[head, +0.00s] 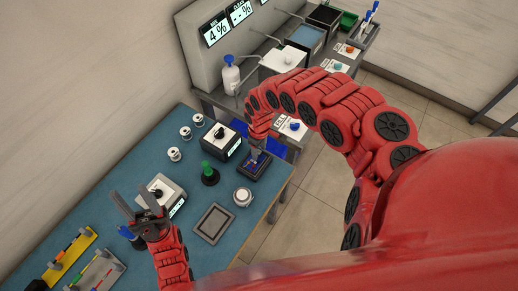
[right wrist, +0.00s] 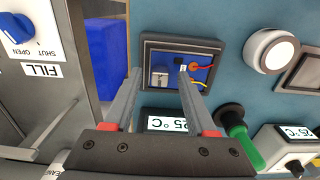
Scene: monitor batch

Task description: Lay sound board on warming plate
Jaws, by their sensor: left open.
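A blue board (right wrist: 171,77) with red and yellow wires lies flat inside a dark square frame (right wrist: 147,43). I cannot tell if this is the sound board or if its dark base is the warming plate. The frame also shows near the table's right edge in the head view (head: 267,175). A box with a 25°C display (right wrist: 167,124) stands beside it. My right gripper (right wrist: 160,72) is open above the board, one finger over it and the other near the frame's left edge. My left gripper (head: 128,205) is open and empty over the left part of the table.
A grey flat square plate (head: 211,224), a white round knob-like piece (head: 243,197) and a green-handled tool (head: 209,174) are nearby. A second display box (head: 160,195) is close to my left gripper. A blue bin (right wrist: 107,55) stands beyond the table edge.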

